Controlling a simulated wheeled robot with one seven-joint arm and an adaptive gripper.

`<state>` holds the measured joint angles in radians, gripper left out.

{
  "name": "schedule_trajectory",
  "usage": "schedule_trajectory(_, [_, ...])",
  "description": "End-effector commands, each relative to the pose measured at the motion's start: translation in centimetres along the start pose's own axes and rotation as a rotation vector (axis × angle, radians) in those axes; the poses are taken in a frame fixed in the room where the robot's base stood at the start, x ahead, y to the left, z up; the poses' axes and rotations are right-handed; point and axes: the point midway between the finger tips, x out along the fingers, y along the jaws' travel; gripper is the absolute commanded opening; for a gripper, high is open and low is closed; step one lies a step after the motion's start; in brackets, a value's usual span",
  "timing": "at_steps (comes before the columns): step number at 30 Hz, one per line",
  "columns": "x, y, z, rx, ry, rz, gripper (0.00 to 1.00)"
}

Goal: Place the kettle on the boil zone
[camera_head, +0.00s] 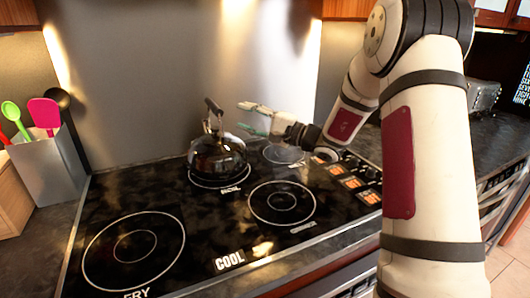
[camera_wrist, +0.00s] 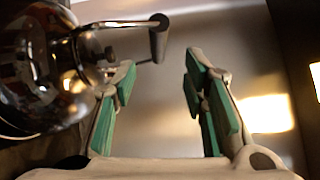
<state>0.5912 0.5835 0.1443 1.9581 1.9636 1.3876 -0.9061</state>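The dark shiny kettle (camera_head: 218,158) stands upright on a white-ringed zone at the back of the cooktop. The label at the front of that ring (camera_head: 231,189) is small and seems to read BOIL. The ring shows around the kettle's base at the front. My gripper (camera_head: 243,117) is just right of the kettle, at about the height of its upper part, pointing left. In the wrist view my gripper (camera_wrist: 158,75) has its green-padded fingers apart with nothing between them. The kettle (camera_wrist: 35,65) is at the left there, with its handle (camera_wrist: 158,40) reaching across above the fingers.
The black cooktop (camera_head: 190,220) has a FRY ring (camera_head: 135,246) at front left and another ring (camera_head: 281,202) front right. A COOL label (camera_head: 230,261) is at the front edge. Orange-lit controls (camera_head: 353,183) lie at the right. A utensil holder (camera_head: 50,165) stands at left.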

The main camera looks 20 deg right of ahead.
Motion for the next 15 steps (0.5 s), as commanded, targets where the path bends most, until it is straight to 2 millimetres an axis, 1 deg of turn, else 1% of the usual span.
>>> schedule_trajectory(2, [0.0, 0.0, 0.1, -0.001, -0.003, 0.002, 0.4])
schedule_trajectory(4, [0.2, -0.2, 1.1, -0.004, -0.024, 0.017, 0.4])
schedule_trajectory(5, [0.4, -0.3, 1.8, -0.007, -0.041, 0.03, 0.4])
schedule_trajectory(7, [0.9, -0.6, 4.6, -0.017, -0.104, 0.08, 0.4])
schedule_trajectory(8, [1.1, -0.7, 6.3, -0.022, -0.14, 0.11, 0.4])
schedule_trajectory(9, [1.2, -0.8, 8.7, -0.033, -0.193, 0.158, 0.4])
schedule_trajectory(11, [1.0, -0.8, 12.8, -0.053, -0.277, 0.246, 0.4])
schedule_trajectory(12, [0.6, -0.6, 15.6, -0.069, -0.332, 0.31, 0.4])
schedule_trajectory(14, [-0.5, -0.2, 19.3, -0.099, -0.405, 0.409, 0.4])
schedule_trajectory(15, [-1.5, 0.1, 21.7, -0.12, -0.45, 0.476, 0.4])
